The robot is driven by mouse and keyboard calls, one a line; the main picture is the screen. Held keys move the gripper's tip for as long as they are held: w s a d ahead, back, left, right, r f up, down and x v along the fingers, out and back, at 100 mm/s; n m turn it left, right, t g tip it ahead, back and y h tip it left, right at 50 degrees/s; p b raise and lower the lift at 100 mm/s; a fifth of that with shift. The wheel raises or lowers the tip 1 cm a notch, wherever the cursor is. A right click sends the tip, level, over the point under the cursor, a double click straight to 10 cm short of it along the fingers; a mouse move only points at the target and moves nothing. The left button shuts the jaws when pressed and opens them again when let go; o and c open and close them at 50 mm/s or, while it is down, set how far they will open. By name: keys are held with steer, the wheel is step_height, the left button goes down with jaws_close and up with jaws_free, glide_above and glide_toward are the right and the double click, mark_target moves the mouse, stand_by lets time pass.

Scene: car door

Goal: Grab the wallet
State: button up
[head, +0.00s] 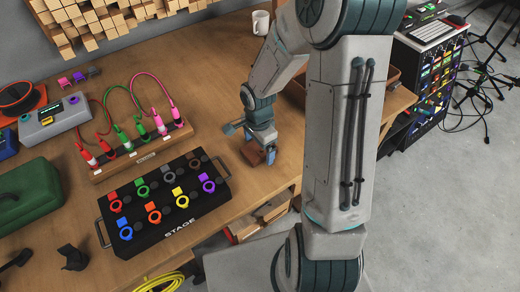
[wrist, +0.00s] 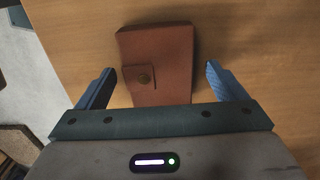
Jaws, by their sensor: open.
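The wallet is a brown leather piece with a snap tab, lying on the wooden table (wrist: 255,40). In the wrist view the wallet (wrist: 157,60) sits between the two blue fingers of my gripper (wrist: 158,85), with a gap on each side. Its lower end is hidden behind the gripper body. In the head view my gripper (head: 262,156) is low near the table's front edge. A small part of the wallet (head: 252,154) shows beside it there, mostly hidden by the fingers. The gripper is open and holds nothing.
A black stage box (head: 165,235) with coloured rings stands left of my gripper. Behind it is a wooden rack (head: 140,157) with coloured plugs and cables. A white mug (head: 261,22) stands at the back. A green case (head: 30,205) is at far left. Bare table lies behind the gripper.

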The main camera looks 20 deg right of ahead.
steer(key=c, duration=1.1)
steer(key=shift+r, duration=0.1)
